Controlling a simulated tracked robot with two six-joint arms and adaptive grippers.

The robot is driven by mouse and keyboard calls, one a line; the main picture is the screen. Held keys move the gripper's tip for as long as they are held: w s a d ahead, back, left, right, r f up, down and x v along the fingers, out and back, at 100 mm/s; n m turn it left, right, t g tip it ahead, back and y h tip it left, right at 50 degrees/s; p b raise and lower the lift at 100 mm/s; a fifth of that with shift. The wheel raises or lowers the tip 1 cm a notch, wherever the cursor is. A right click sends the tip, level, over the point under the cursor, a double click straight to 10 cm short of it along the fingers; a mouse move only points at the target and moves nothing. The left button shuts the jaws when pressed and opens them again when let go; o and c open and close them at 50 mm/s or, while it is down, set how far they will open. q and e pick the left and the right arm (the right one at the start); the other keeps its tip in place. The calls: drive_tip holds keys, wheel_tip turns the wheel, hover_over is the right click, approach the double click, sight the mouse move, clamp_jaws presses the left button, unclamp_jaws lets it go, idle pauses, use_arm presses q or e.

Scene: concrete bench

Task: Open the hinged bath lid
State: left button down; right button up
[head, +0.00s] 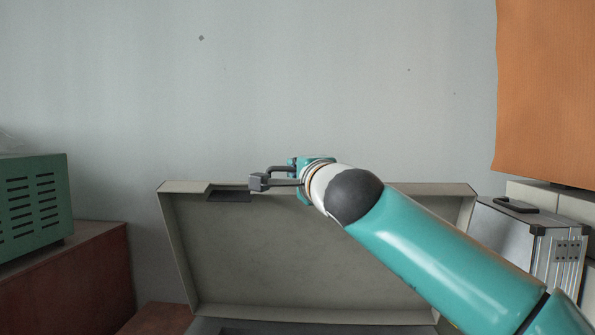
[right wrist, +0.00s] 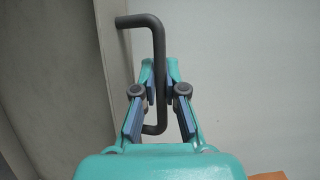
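The bath lid (head: 290,250) is a pale grey shallow panel with raised rims. It stands up steeply behind the bath, whose dark opening (head: 300,328) just shows at the bottom edge of the head view. A dark grey bent handle (head: 281,169) sits near the lid's top edge. In the right wrist view the handle (right wrist: 158,50) runs between the fingers of my right gripper (right wrist: 159,82), and the blue pads close in on both sides of its bar. In the head view my right gripper (head: 297,170) is at the lid's top edge. My left gripper is out of view.
A green vented box (head: 33,205) stands on a red-brown cabinet (head: 75,280) at the left. A silver case (head: 540,245) with a dark handle stands close to the lid's right side. The grey wall rises behind; an orange sheet (head: 545,90) hangs at upper right.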

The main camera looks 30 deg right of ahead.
drive_tip(key=o, duration=0.5)
drive_tip(key=shift+w+a+f, duration=0.15)
drive_tip(key=shift+w+a, duration=0.05)
drive_tip(key=shift+w, duration=0.1)
drive_tip(key=shift+c, duration=0.2)
drive_tip(key=shift+s+d, duration=0.15)
drive_tip(key=shift+s, duration=0.05)
drive_tip(key=shift+s, duration=0.1)
drive_tip(key=v, duration=1.1)
drive_tip(key=shift+s, duration=0.4)
